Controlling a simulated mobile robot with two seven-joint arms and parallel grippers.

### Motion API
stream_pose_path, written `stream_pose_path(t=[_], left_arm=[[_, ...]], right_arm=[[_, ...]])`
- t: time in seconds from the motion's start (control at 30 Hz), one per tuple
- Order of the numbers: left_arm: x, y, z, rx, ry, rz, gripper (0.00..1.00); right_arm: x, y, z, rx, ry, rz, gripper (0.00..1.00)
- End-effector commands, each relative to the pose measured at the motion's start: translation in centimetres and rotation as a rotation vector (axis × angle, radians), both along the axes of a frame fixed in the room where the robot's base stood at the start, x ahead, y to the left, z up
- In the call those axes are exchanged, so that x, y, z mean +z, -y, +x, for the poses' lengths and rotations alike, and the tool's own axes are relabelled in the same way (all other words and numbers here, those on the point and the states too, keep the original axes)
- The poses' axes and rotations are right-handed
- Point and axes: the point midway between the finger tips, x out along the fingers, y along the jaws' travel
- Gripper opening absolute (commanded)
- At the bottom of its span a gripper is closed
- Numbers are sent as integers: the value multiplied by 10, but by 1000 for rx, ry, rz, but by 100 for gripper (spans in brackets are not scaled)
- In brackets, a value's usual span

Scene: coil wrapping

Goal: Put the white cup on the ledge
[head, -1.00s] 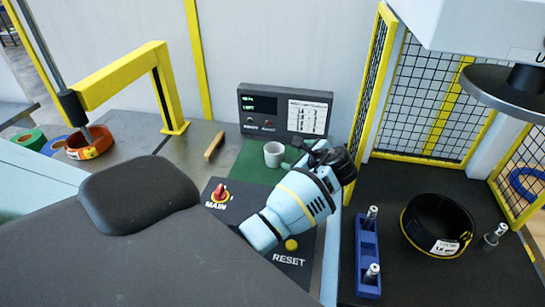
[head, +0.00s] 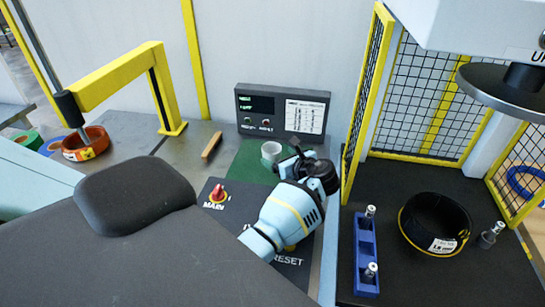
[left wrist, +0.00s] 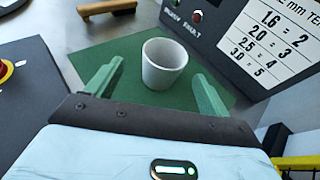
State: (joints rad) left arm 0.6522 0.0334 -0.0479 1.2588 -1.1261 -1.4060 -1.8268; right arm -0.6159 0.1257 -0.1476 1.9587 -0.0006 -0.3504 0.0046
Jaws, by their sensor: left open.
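The white cup (head: 271,152) stands upright on a green mat (head: 247,165) in front of the control panel. In the left wrist view the cup (left wrist: 164,62) stands between and just beyond the green fingertips of my left gripper (left wrist: 154,85), which is open and apart from it. In the head view my left gripper (head: 290,158) is beside the cup, at its right and front, and partly covers it. I cannot tell for sure which surface is the ledge. My right gripper is not in view.
The control panel (head: 283,111) stands behind the mat. A wooden bar (head: 212,146) lies left of it. A MAIN switch (head: 219,194) is in front.

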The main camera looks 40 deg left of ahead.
Motion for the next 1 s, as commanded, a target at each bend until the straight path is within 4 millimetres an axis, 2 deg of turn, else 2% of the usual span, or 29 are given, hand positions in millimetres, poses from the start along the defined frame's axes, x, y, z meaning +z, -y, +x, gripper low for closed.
stream_pose_path(t=[0.37, 0.7, 1.0], left_arm=[[-3, -14, 5, 1, 2, -2, 81], [-10, -54, 21, 1, -1, -1, 81], [-10, -58, 23, 0, 3, -2, 81]], right_arm=[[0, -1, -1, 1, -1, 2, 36], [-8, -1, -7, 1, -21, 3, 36], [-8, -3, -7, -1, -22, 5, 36]])
